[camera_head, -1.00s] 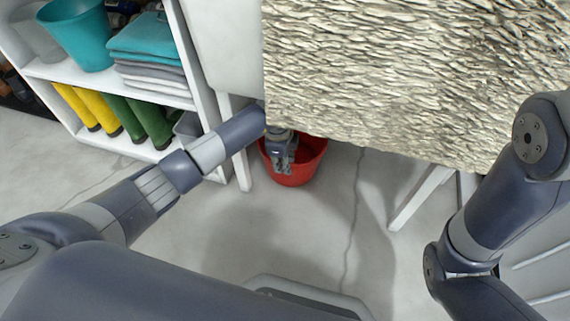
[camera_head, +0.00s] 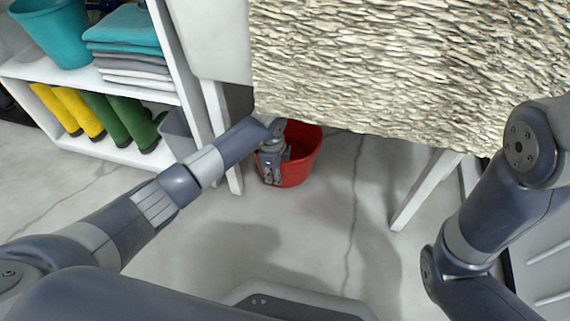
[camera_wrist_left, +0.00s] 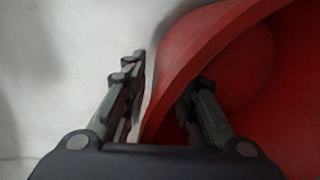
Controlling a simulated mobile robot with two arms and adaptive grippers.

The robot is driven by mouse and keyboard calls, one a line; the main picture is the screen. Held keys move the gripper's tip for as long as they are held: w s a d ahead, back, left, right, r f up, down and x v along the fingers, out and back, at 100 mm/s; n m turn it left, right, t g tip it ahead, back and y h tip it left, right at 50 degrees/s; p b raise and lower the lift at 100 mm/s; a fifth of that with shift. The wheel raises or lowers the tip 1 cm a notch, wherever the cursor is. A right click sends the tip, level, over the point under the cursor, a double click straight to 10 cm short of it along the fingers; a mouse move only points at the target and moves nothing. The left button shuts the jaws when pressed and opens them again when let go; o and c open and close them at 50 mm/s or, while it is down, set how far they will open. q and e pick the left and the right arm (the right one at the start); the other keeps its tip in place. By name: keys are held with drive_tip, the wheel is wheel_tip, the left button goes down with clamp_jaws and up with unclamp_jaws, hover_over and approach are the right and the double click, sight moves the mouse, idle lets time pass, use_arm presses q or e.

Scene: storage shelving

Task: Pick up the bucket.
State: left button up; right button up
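The red bucket (camera_head: 303,165) stands upright on the floor under the edge of the rough-textured surface. My left gripper (camera_head: 272,177) is at the bucket's left rim, pointing down. In the left wrist view the bucket (camera_wrist_left: 270,75) fills the right side. There the left gripper (camera_wrist_left: 168,75) is open, one finger outside the bucket wall and the other inside, with the rim running between them. A gap shows between the inner finger and the wall. My right arm shows at the right, but its gripper is out of view.
A white shelf unit (camera_head: 233,178) stands left of the bucket, with a teal bucket (camera_head: 55,32), folded towels (camera_head: 125,45) and yellow and green boots (camera_head: 100,115). A white table leg (camera_head: 422,192) is to the right. The floor (camera_head: 300,240) in front is clear.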

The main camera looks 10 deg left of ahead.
use_arm(q)
drive_tip(key=shift+f, duration=0.4)
drive_tip(key=shift+r, duration=0.1)
clamp_jaws()
drive_tip(key=shift+r, duration=0.1)
